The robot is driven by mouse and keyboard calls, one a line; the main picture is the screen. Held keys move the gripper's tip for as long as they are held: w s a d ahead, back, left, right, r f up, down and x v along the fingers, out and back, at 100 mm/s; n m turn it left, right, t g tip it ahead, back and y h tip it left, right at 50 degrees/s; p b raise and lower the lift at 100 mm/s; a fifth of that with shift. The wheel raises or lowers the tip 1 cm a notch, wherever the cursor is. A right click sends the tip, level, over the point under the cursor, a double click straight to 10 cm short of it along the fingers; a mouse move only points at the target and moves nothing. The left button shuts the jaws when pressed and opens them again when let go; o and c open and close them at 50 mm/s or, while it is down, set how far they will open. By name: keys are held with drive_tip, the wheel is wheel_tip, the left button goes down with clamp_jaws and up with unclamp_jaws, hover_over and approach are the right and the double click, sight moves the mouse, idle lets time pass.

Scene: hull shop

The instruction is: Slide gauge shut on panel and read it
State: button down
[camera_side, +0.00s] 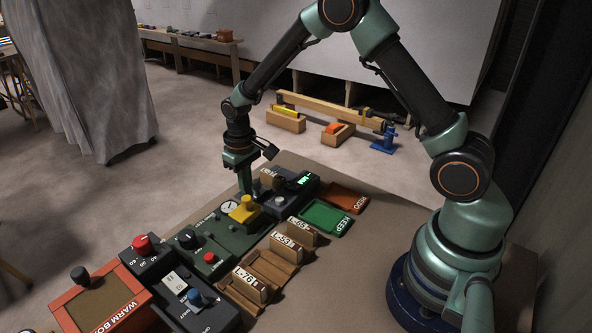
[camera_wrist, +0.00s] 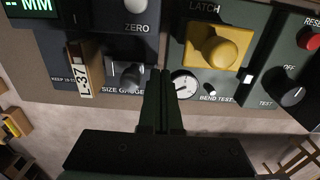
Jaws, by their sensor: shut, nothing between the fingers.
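The size gauge (camera_wrist: 125,47) is a dark unit with a slide knob (camera_wrist: 126,76) at its near edge. The wooden panel (camera_wrist: 92,62) with a white L-37 label stands in the gauge, left of the knob. I cannot tell whether the slide touches it. The gauge's green display (camera_wrist: 30,5) is cut off at the top left; "MM" can be read, but no clear number. It also glows in the side view (camera_side: 303,180). My gripper (camera_wrist: 162,74) is shut and empty, just right of the slide knob. In the side view my gripper (camera_side: 245,188) is low over the consoles.
A bend tester with a yellow latch (camera_wrist: 213,48) and a round dial (camera_wrist: 184,84) is right of my fingers. Panels in wooden racks (camera_side: 262,275), a green KEEP tray (camera_side: 320,217) and an orange REDO tray (camera_side: 347,197) lie on the bench. A warm box (camera_side: 100,305) is at the front left.

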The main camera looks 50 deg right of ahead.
drive_tip(key=shift+d, duration=1.4)
drive_tip(key=shift+a, duration=0.15)
drive_tip(key=shift+a, duration=0.45)
drive_tip(key=shift+r, duration=3)
drive_tip(key=s+r+t, duration=0.3)
drive_tip(key=s+r, duration=0.4)
drive_tip(key=r, duration=0.5)
drive_tip(key=s+r+t, duration=0.2)
drive_tip(key=s+r, duration=0.2)
drive_tip(key=s, duration=0.6)
drive_tip(key=shift+r+t, duration=0.2)
drive_tip(key=shift+t, duration=0.1)
